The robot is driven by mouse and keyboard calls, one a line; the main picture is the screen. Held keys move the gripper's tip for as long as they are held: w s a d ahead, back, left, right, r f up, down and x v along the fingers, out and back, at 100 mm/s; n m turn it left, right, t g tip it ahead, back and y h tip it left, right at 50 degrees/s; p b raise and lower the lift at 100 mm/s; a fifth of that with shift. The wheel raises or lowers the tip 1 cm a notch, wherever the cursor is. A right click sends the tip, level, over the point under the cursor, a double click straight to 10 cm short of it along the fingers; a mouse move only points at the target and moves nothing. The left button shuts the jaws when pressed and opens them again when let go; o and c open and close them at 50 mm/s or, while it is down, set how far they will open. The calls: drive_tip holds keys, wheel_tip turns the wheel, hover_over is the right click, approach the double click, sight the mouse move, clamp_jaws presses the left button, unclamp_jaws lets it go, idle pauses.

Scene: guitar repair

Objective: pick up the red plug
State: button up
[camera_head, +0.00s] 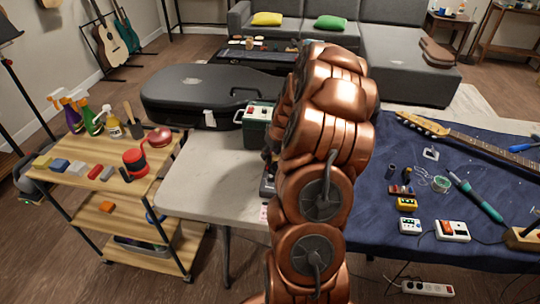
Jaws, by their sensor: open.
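My copper arm rises through the middle of the view and hides much of the table behind it. A dark part of my gripper (268,154) shows at the arm's left edge, low over the grey table and in front of the green box. It is open; most of it is hidden behind the arm. I cannot make out a red plug for certain. A small dark item (267,187) with a little red on it lies on the table just below the gripper, partly covered by the arm. Whether they touch I cannot tell.
The light grey table (215,180) is clear left of my arm. A black guitar case (190,88) and a green box (257,121) stand behind. A wooden cart (85,186) holds bottles and blocks. The blue cloth (380,225) at right carries a guitar neck, pedals and tools.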

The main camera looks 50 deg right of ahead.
clamp_jaws()
idle(0.5)
